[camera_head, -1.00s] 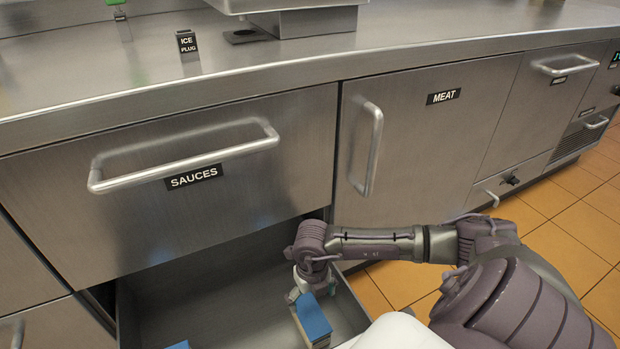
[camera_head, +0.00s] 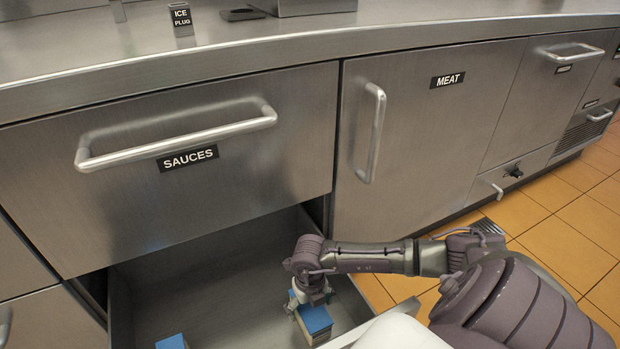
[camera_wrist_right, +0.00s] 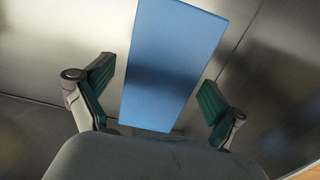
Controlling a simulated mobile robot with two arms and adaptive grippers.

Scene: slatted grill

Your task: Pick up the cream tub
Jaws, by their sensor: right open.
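A tub with a blue lid (camera_head: 314,318) and pale sides stands in the open lower drawer, on its right side. I take it for the cream tub, though no label can be read. Its blue lid also fills the middle of the right wrist view (camera_wrist_right: 172,65). My right gripper (camera_head: 312,297) is over the near part of the drawer, at the tub's far end. In the right wrist view its two green-padded fingers (camera_wrist_right: 155,97) are spread, one on each side of the lid, with a gap on both sides. My left gripper is not in view.
A second blue-topped item (camera_head: 172,342) sits in the open drawer (camera_head: 215,275) at the lower left, cut off by the frame. The SAUCES drawer front (camera_head: 165,180) overhangs the open drawer. The MEAT door (camera_head: 430,140) is shut. The drawer floor between the two items is clear.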

